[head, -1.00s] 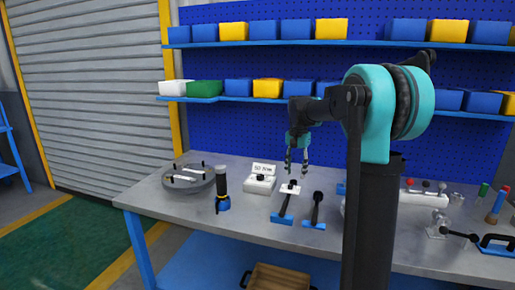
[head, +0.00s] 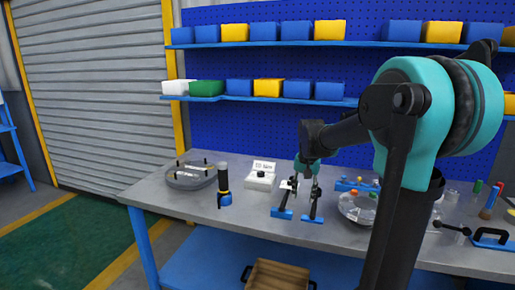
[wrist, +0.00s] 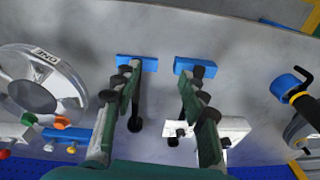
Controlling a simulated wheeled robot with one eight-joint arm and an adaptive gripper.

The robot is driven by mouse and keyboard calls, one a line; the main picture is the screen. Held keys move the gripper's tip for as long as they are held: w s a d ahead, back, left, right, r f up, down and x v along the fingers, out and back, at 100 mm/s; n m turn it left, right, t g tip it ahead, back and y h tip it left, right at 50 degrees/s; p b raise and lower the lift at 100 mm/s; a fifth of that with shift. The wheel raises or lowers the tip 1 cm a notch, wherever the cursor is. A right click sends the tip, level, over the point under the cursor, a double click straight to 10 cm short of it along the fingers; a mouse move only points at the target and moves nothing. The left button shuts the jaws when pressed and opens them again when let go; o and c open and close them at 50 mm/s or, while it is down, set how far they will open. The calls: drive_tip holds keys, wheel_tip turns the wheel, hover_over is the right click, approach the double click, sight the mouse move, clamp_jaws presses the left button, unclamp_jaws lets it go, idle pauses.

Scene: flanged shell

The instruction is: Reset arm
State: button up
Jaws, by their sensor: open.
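My gripper (head: 302,188) hangs from my arm above the workbench (head: 245,217), fingers pointing down, in the head view. In the wrist view its dark green fingers (wrist: 160,90) are spread apart with nothing held between them. Two black-handled tools with blue bases lie below it: the left one (head: 283,212) and the right one (head: 313,216). Their blue bases also show past the fingers in the wrist view, one on the left (wrist: 146,63) and one on the right (wrist: 185,64). The fingers partly hide both tools.
A clear round shell (head: 350,211) lies right of the gripper, partly behind my arm. A blue block with coloured knobs (head: 347,185) is behind it. A labelled white box (head: 262,182), a black-and-blue tool (head: 223,190) and a round grey tray (head: 180,181) stand left. Bin shelves line the back.

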drive_tip(key=s+d+f+n+t, duration=0.1)
drive_tip(key=s+f+n, duration=0.1)
drive_tip(key=s+f, duration=0.5)
drive_tip(key=s+d+f+n+t, duration=0.1)
drive_tip(key=s+f+n, duration=0.1)
drive_tip(key=s+f, duration=0.6)
drive_tip(key=s, duration=0.7)
drive_tip(key=shift+d+n+t, duration=0.2)
drive_tip(key=shift+n+t, duration=0.1)
drive_tip(key=shift+t, duration=0.1)
